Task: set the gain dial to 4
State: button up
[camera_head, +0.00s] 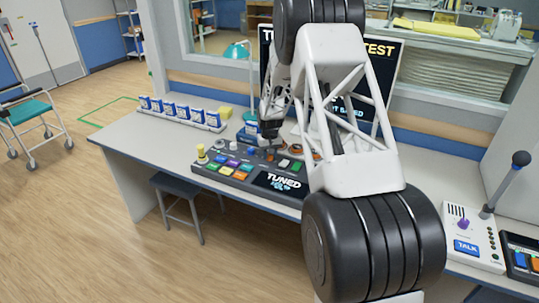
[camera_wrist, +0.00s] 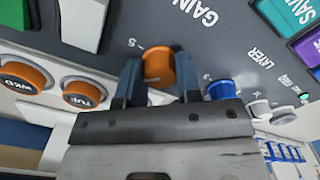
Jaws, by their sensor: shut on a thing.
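The gain dial (camera_wrist: 158,67) is an orange knob beside the printed word GAIN on the grey control console (camera_wrist: 150,20) in the wrist view. My gripper (camera_wrist: 160,82) has one finger on each side of the dial and is shut on it. A small printed 5 shows to the left of the dial. I cannot read the dial's exact setting. In the head view, my gripper (camera_head: 268,140) is down at the back of the console (camera_head: 222,178); the dial there is mostly hidden by the gripper.
A blue knob (camera_wrist: 221,89) stands just right of the gripper, near the LAYER label. Two more orange knobs (camera_wrist: 84,93) (camera_wrist: 22,75) are at the left. The console screen (camera_head: 282,183) reads TUNED. A lamp (camera_head: 248,85) and a row of blue-white boxes (camera_head: 180,111) stand behind.

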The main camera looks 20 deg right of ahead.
dwell(0.3)
jog(key=o, duration=0.9)
jog(key=shift+o, duration=0.2)
jog(key=shift+r, duration=3.9)
jog(key=shift+r, duration=0.1)
